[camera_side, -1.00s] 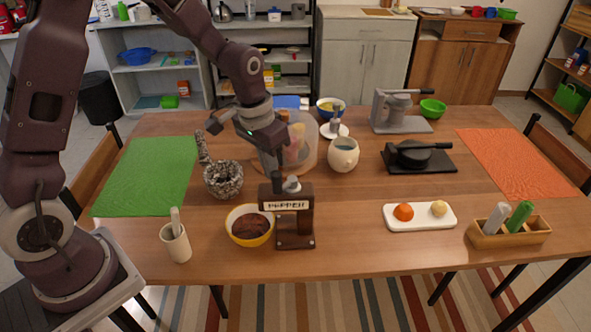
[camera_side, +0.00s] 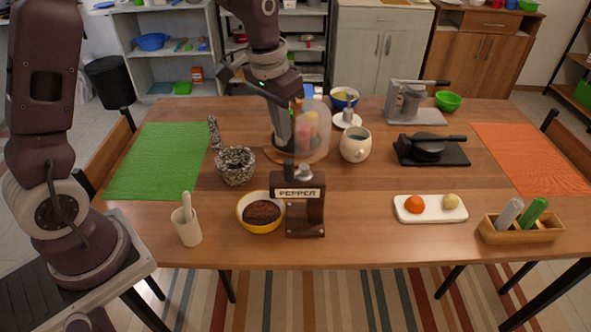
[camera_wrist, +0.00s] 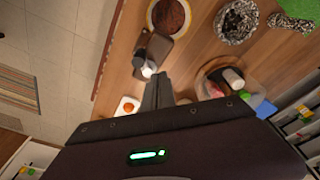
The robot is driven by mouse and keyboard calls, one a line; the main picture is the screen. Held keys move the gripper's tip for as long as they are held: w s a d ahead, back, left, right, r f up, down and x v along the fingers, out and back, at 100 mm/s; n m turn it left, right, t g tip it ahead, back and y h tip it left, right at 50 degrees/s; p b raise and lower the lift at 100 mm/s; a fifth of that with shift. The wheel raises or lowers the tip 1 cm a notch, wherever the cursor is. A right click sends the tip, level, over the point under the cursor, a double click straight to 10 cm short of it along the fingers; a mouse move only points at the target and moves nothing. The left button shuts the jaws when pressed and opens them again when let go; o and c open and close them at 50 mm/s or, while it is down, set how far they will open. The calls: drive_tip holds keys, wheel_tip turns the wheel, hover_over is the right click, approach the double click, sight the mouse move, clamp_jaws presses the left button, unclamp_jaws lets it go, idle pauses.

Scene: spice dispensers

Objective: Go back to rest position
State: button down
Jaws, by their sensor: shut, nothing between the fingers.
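My gripper (camera_side: 284,142) is shut and empty, pointing down in front of the clear round container, which partly shows behind it. In the wrist view its fingers (camera_wrist: 158,84) are together. The dark brown dispenser labelled PEPPER (camera_side: 306,217) stands upright on the table, nearer the camera than my gripper and apart from it. It also shows in the wrist view (camera_wrist: 153,47). The yellow bowl (camera_side: 243,222) with brown contents sits left of the dispenser; the wrist view shows it at the top (camera_wrist: 151,14). The clear container (camera_side: 318,142) holds several coloured bottles.
A stone mortar (camera_side: 236,167) stands left of my gripper, and a cream mug (camera_side: 355,145) stands to the right. The green mat (camera_side: 158,160) is bare.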

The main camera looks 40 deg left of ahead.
drive_tip(key=shift+r, duration=0.3)
drive_tip(key=s+d+r+t, duration=0.1)
drive_tip(key=s+r+t, duration=0.1)
drive_tip(key=s+r, duration=0.7)
drive_tip(key=s+r+t, duration=0.1)
drive_tip(key=s, duration=1.5)
drive_tip(key=shift+d+r+n+t, duration=0.25)
drive_tip(key=shift+n+t, duration=0.05)
drive_tip(key=shift+t, duration=0.1)
drive_tip(key=shift+w, duration=0.1)
